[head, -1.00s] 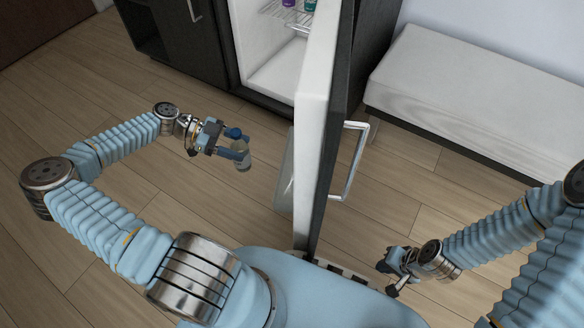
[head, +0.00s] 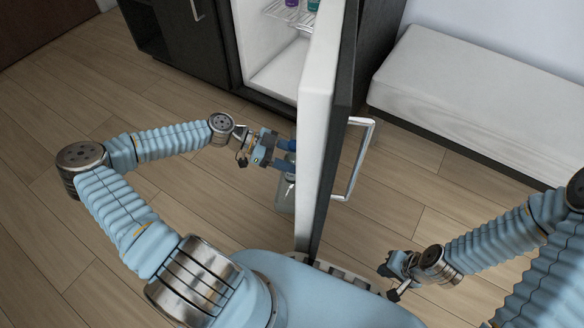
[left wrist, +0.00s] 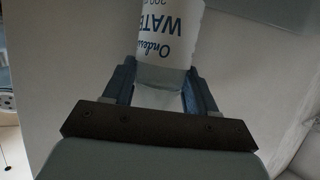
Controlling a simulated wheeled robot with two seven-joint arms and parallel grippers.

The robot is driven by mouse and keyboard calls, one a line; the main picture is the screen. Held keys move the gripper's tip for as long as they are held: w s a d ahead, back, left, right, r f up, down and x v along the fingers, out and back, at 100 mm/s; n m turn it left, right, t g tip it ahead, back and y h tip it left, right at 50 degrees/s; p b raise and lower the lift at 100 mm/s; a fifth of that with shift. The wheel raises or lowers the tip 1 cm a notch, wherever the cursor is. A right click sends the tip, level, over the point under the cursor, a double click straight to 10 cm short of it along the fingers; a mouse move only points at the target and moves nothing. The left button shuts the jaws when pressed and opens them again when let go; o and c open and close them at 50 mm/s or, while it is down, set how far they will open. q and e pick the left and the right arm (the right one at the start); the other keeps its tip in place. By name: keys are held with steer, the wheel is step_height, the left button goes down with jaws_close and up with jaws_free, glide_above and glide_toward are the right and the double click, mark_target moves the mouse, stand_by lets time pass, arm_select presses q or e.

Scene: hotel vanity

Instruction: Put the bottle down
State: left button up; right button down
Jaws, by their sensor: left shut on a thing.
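The water bottle (left wrist: 168,35) has a white label with dark blue lettering, which reads upside down in the left wrist view. My left gripper (left wrist: 160,75) is shut on it, with one finger on each side. In the head view my left gripper (head: 287,157) is at the inner side of the open fridge door (head: 316,110), by a clear door bin (head: 284,196). The bottle is mostly hidden there by the fingers. I cannot tell whether it touches the bin. My right gripper (head: 387,284) is low at the right, away from the bottle; its jaw gap is unclear.
The open fridge (head: 275,75) stands behind, with bottles (head: 291,4) on a wire rack (head: 290,17). The door's handle (head: 356,160) sticks out to the right. A white bench (head: 480,100) stands at the right. The wooden floor at the left is clear.

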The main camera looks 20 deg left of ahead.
arm_select(q)
step_height(320, 180, down, 4)
steer(key=shift+f+b, duration=0.1)
steer(key=shift+b, duration=0.45)
steer(key=shift+d+f, duration=0.15)
steer(key=shift+f, duration=0.2)
steer(key=o, duration=1.4)
steer(key=shift+r, duration=0.1)
steer(key=p+v, duration=0.1)
steer(key=v, duration=1.1)
steer(key=shift+p, duration=0.3)
